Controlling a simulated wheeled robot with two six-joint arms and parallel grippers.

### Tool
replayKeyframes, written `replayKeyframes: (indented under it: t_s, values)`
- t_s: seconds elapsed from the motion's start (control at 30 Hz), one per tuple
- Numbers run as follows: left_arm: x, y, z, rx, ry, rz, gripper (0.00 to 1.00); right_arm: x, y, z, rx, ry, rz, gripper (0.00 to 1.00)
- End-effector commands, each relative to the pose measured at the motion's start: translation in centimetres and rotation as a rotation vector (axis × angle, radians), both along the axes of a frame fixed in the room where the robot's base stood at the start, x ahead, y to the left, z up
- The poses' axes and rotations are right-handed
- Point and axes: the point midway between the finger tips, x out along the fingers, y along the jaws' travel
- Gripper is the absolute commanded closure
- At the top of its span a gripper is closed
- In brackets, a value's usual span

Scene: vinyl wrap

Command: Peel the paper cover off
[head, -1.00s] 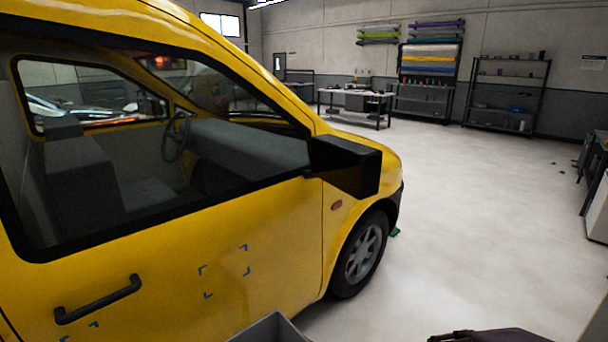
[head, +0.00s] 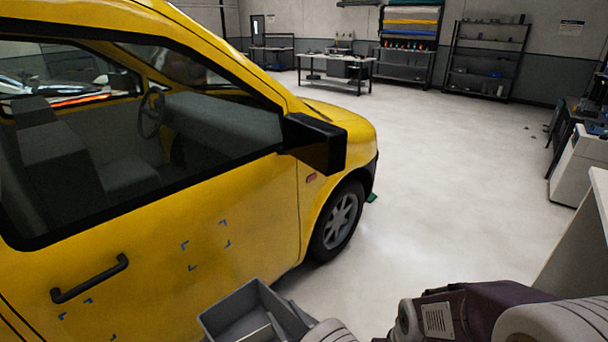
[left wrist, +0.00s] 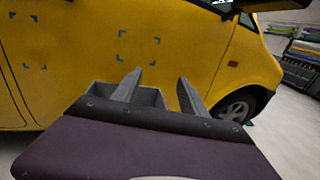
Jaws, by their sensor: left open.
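No paper cover can be made out in either view. The yellow van door (head: 150,270) carries blue corner marks (head: 206,246) around a bare-looking patch, with a second set of marks (head: 88,318) lower left, near the handle. In the left wrist view both sets show on the van (left wrist: 200,45), the nearer one (left wrist: 138,45) ahead of the fingers.
A grey open box (head: 228,318) is at the bottom of the head view and shows behind the left finger in the wrist view (left wrist: 92,96). The black mirror (head: 318,145) juts from the van. Open floor lies to the right; a workbench (head: 335,62) and shelves stand far back.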

Motion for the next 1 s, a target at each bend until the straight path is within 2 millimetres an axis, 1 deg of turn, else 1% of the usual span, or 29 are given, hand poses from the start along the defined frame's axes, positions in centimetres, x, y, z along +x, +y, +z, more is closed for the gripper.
replayKeyframes:
  t_s: [0.03, 0.1, 0.53, 0.57, 0.6, 0.63, 0.67, 0.73, 0.77, 0.8, 0.83, 0.87, 0.9, 0.93, 0.97, 1.0]
  values:
    - [0.0, -0.1, 0.5, -0.001, -0.001, 0.002, 0.49, 0.0, 0.0, 0.4, 0.000, 0.000, 0.000, 0.64]
    - [-0.1, -0.2, 0.6, 0.000, 0.000, 0.004, 0.49, 0.0, 0.0, 0.5, 0.000, 0.000, 0.000, 0.64]
    - [-0.1, -0.2, 0.6, 0.000, 0.000, 0.005, 0.49, 0.0, 0.0, 0.4, 0.000, 0.000, 0.000, 0.64]
    - [0.0, 0.1, 0.7, 0.000, 0.000, 0.011, 0.49, 0.0, 0.0, 0.4, 0.000, 0.000, 0.000, 0.64]
    - [0.3, 0.8, 0.8, -0.001, -0.001, 0.029, 0.49, 0.0, 0.0, 0.5, 0.000, 0.000, 0.000, 0.64]
    - [0.7, 1.5, 1.4, -0.013, -0.010, 0.055, 0.49, 0.0, 0.0, 0.6, 0.000, 0.000, 0.000, 0.64]
    - [1.4, 2.5, 2.4, -0.034, -0.027, 0.087, 0.49, 0.0, 0.0, 0.7, 0.000, 0.000, 0.000, 0.64]
    - [3.3, 5.5, 6.2, -0.103, -0.088, 0.185, 0.49, 0.0, 0.0, 1.0, 0.000, 0.000, 0.000, 0.64]
    - [3.8, 7.5, 8.1, -0.131, -0.114, 0.239, 0.49, 0.0, 0.0, 1.1, 0.000, 0.000, 0.000, 0.64]
    - [3.7, 10.5, 10.4, -0.168, -0.147, 0.333, 0.49, 0.0, 0.0, 1.2, 0.000, 0.000, 0.000, 0.64]
    - [3.2, 13.0, 11.9, -0.199, -0.163, 0.412, 0.49, 0.0, 0.0, 1.3, 0.000, 0.000, 0.000, 0.64]
    - [2.3, 15.5, 13.0, -0.237, -0.174, 0.496, 0.49, 0.0, 0.0, 1.4, 0.000, 0.000, 0.000, 0.64]
    - [0.5, 18.8, 14.1, -0.302, -0.184, 0.618, 0.49, 0.0, 0.0, 1.6, 0.000, 0.000, 0.000, 0.64]
    - [-1.1, 21.0, 14.7, -0.359, -0.188, 0.715, 0.49, 0.0, 0.0, 1.7, 0.000, 0.000, 0.000, 0.64]
    - [-3.1, 23.1, 15.0, -0.426, -0.192, 0.814, 0.49, 0.0, 0.0, 1.8, 0.000, 0.000, 0.000, 0.64]
    - [-6.3, 25.3, 14.9, -0.532, -0.198, 0.954, 0.49, 0.0, 0.0, 1.9, 0.000, 0.000, 0.000, 0.64]
